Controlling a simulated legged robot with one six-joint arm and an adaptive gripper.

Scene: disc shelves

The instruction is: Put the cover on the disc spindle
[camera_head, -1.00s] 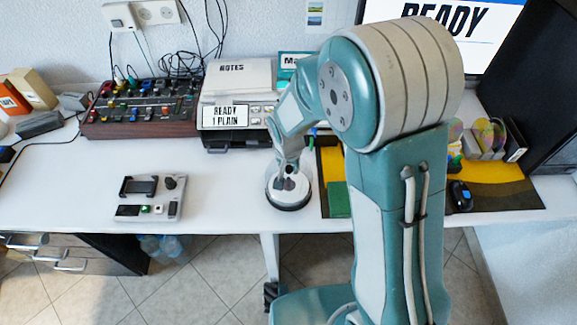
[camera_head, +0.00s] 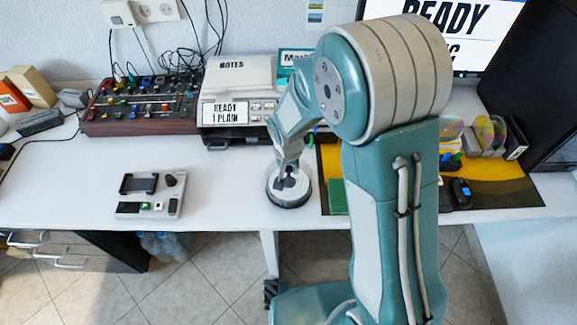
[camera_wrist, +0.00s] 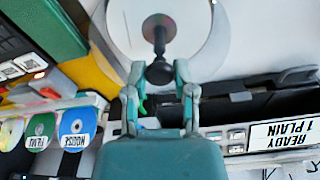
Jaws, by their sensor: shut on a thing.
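A round clear-looking cover (camera_head: 276,187) stands over the disc spindle's dark round base (camera_head: 290,206) near the desk's front edge. My gripper (camera_head: 290,172) is directly above it, pointing down. In the wrist view my gripper (camera_wrist: 158,76) is shut on the dark knob (camera_wrist: 158,70) of the cover, one finger on each side. A dark stem and a pale disc show behind the knob. The cover's clear wall is hard to make out, and I cannot tell whether its rim rests on the base.
A grey control box (camera_head: 150,207) lies to the left. A printer (camera_head: 236,120) stands behind, with a mixer (camera_head: 142,108) left of it. To the right are a dark-and-yellow mat (camera_head: 500,186), a mouse (camera_head: 460,193) and upright discs (camera_head: 486,135). The desk between control box and spindle is clear.

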